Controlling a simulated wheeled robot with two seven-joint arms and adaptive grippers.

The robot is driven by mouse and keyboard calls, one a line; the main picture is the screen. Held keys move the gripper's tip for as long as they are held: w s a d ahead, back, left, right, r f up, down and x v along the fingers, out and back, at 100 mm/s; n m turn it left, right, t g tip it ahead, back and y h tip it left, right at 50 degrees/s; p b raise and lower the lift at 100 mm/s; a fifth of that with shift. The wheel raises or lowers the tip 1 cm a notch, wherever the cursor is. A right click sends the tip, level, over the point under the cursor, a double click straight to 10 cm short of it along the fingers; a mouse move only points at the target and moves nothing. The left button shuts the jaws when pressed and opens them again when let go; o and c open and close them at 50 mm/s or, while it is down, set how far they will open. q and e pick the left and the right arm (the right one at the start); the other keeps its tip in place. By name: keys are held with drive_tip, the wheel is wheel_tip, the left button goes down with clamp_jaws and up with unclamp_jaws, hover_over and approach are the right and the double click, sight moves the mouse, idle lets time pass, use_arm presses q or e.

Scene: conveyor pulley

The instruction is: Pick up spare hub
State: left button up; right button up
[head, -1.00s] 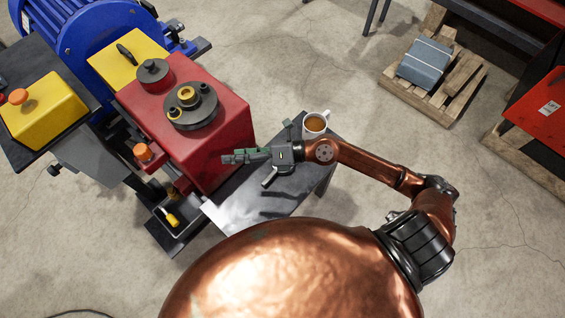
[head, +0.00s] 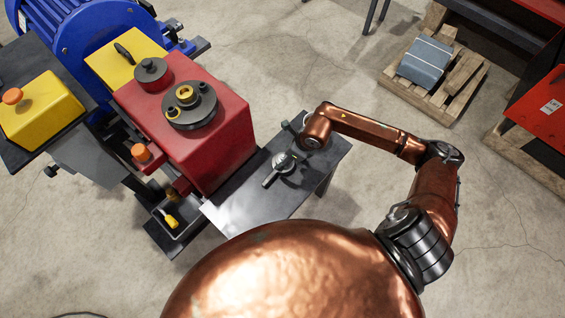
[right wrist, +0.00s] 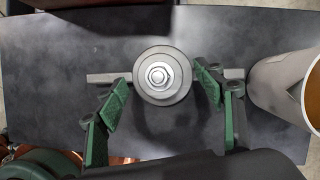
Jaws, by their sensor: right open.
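In the head view my right forearm and wrist mostly hide this gripper. My left gripper is not in view.
A red housing (head: 190,130) carrying a dark hub with a gold ring (head: 189,98) stands left of the table (head: 245,200). The table's near part is clear.

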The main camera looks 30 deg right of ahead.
drive_tip(key=x, duration=0.3)
drive_tip(key=shift+r, duration=0.1)
clamp_jaws()
idle(0.6)
drive_tip(key=shift+d, duration=0.1)
drive_tip(key=shift+r, duration=0.1)
